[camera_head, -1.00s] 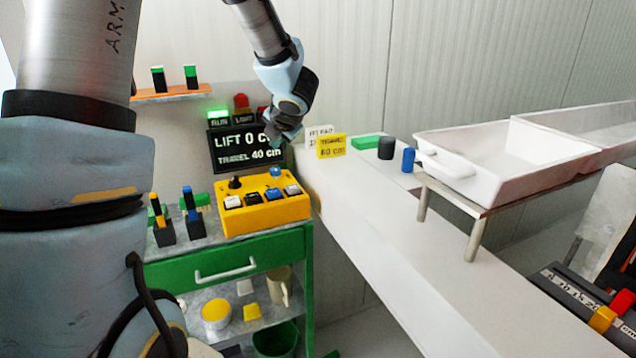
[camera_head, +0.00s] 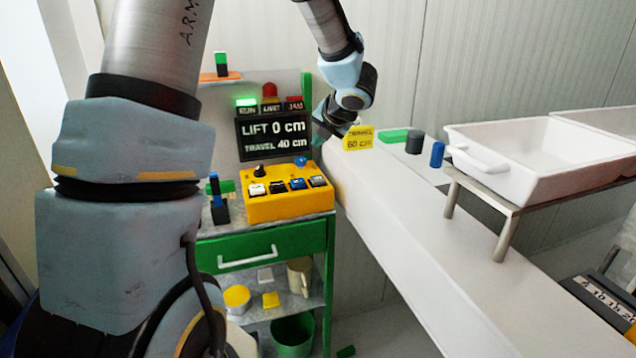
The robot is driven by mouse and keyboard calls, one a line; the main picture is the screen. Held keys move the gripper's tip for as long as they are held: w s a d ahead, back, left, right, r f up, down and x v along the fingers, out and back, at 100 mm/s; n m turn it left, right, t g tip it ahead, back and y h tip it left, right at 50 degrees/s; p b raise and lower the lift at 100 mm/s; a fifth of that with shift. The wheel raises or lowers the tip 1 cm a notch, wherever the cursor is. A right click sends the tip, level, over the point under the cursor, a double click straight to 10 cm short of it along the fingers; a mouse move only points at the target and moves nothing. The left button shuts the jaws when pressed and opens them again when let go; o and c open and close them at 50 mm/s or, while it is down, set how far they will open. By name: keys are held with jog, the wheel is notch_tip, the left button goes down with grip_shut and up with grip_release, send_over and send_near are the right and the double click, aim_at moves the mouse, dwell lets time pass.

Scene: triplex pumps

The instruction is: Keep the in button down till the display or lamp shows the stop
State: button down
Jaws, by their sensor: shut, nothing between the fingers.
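The yellow control box (camera_head: 290,208) sits on the green cart, with several buttons, a black knob (camera_head: 260,171) and a blue knob (camera_head: 301,161). Its button labels are too small to read, so I cannot tell which button is "in". The black display (camera_head: 272,137) behind it reads LIFT 0 cm, TRAVEL 40 cm. Above it the green RUN lamp (camera_head: 247,102) is lit; the red limit lamp (camera_head: 270,92) and JAM lamp (camera_head: 295,103) look unlit. My gripper (camera_head: 319,146) is shut and empty, pointing down at the display's right edge, above and apart from the buttons.
A white tray (camera_head: 500,185) sits on a metal stand at right.

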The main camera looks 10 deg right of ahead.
aim_at(319, 180)
notch_tip(319, 180, down, 7)
jog(key=b, duration=0.5)
jog(key=shift+f+b, duration=0.1)
jog(key=shift+b, duration=0.2)
jog(key=shift+f, duration=0.1)
dwell(1.4)
jog(key=shift+f+b, duration=0.3)
jog(key=shift+b, duration=0.05)
